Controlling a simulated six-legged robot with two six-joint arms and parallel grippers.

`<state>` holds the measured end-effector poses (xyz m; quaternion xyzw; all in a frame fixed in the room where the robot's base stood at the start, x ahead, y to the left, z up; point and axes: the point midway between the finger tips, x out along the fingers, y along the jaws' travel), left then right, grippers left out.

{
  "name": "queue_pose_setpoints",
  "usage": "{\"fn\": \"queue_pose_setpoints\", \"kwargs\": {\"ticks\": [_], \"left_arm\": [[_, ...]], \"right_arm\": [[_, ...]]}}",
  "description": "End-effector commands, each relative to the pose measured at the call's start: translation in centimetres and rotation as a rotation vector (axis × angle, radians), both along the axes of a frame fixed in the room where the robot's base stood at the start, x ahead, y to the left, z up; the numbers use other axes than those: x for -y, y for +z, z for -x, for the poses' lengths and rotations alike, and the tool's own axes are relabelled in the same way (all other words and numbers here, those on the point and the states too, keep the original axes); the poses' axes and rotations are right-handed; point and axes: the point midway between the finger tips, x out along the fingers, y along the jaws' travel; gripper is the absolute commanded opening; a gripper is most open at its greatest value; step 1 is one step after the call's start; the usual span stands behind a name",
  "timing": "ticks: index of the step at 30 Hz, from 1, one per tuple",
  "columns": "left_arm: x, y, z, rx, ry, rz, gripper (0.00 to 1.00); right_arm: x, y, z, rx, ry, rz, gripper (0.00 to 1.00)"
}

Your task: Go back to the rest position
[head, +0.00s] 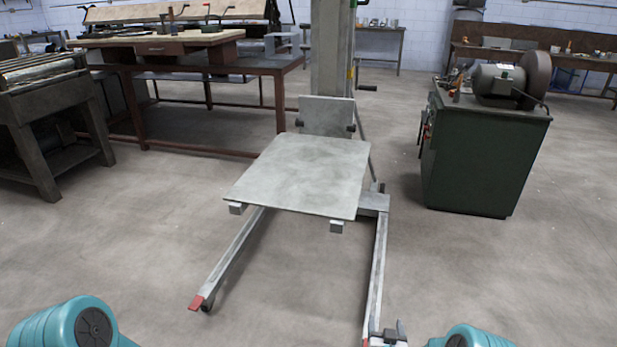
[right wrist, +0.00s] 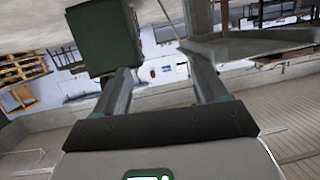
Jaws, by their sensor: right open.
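My right gripper (head: 388,335) shows at the bottom edge of the head view, just by the front end of the lift's right leg. In the right wrist view its two fingers (right wrist: 161,68) stand wide apart with nothing between them. My teal arm parts show at the bottom left and bottom right corners of the head view. My left gripper is out of view.
A grey lift with a flat, empty platform (head: 302,172) stands ahead, its two legs (head: 236,255) reaching toward me. A green cabinet with a grinder (head: 478,150) is at right. A workbench (head: 190,62) and a machine (head: 45,115) are at left. Open floor lies between.

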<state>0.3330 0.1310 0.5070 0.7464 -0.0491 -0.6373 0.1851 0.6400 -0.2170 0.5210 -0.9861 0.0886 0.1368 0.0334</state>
Motion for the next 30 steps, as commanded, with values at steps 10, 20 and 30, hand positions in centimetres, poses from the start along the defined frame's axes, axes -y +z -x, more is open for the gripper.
{"fn": "queue_pose_setpoints", "kwargs": {"ticks": [10,20,30], "left_arm": [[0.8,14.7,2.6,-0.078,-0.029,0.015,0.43],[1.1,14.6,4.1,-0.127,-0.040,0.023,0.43],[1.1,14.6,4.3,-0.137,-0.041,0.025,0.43]], "right_arm": [[-4.9,14.4,14.9,-0.565,0.194,-0.247,0.72],[-9.2,13.2,32.6,-1.115,0.277,-0.439,0.72],[-9.7,13.2,35.1,-1.226,0.255,-0.492,0.72]]}}
